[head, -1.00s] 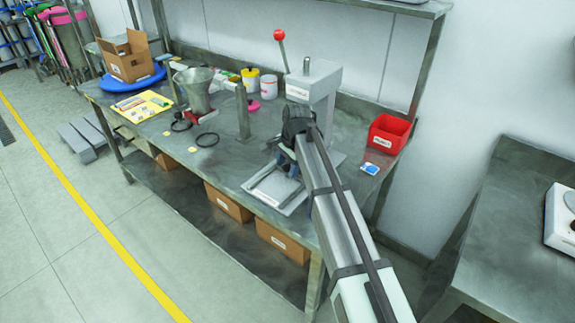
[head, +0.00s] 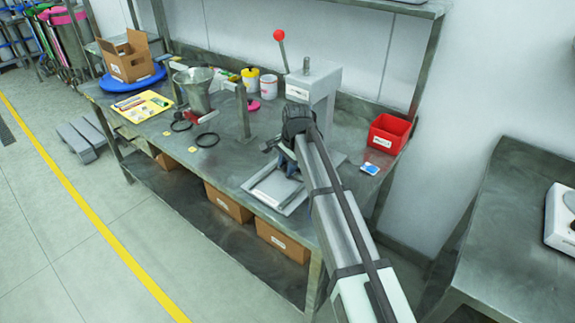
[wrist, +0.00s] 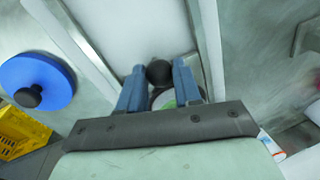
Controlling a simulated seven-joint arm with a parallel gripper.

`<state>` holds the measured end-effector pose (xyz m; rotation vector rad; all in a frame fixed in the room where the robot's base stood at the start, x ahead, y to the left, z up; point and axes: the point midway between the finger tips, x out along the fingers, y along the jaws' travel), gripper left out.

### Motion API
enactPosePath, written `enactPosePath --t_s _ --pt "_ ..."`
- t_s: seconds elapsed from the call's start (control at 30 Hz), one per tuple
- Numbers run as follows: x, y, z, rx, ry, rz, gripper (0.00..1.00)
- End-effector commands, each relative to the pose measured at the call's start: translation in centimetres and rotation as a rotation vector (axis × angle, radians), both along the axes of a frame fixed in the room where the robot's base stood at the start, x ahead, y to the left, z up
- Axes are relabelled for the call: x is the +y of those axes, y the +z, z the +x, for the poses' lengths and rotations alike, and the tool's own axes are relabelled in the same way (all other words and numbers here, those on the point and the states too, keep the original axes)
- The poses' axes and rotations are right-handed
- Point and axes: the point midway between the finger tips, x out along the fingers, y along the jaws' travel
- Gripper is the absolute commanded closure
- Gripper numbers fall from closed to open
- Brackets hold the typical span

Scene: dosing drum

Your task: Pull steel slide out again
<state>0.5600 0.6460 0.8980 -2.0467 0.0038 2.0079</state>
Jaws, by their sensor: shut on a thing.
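The press-like unit (head: 318,88) stands on the steel bench, with a red-knobbed lever on top. A flat pale plate (head: 276,188), which looks like the steel slide, lies between low rails at its front. My gripper (head: 285,167) points down over the rails, beside the unit. In the wrist view my gripper (wrist: 160,85) has its blue fingers closed on a small black knob (wrist: 159,72). A pale flat surface (wrist: 125,25) lies beyond the knob between straight edges. My arm hides part of the rails and the unit's foot.
A red bin (head: 389,134) and a small blue-and-white item (head: 370,168) are on the right. A steel post (head: 243,112), a metal funnel (head: 195,90) and black rings (head: 207,140) stand or lie to the left. In the wrist view a blue disc (wrist: 38,78) and yellow crate (wrist: 20,132) show.

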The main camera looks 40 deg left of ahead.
Motion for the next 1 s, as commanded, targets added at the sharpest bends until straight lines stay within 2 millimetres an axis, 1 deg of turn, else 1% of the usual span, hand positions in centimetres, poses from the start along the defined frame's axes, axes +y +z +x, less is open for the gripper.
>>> enactPosePath --t_s 0.07,0.17,0.2,0.3,0.4,0.5,0.6,0.7,1.0 --pt "-0.1 0.0 -1.3 0.000 0.003 0.000 1.00" --pt "-0.2 0.0 -3.8 0.001 0.003 0.001 1.00" --pt "-0.2 0.0 -5.0 0.001 0.005 0.001 1.00" --pt "-0.2 0.0 -7.8 0.001 0.005 0.001 1.00" --pt "-0.2 0.0 -10.3 0.001 0.005 0.001 1.00" --pt "-0.1 0.0 -12.1 0.001 0.003 0.001 1.00" --pt "-0.1 0.0 -13.3 0.001 0.003 0.001 1.00" --pt "0.0 0.0 -13.8 0.002 0.000 0.000 1.00" --pt "0.0 0.0 -14.1 0.007 0.003 0.000 1.00"
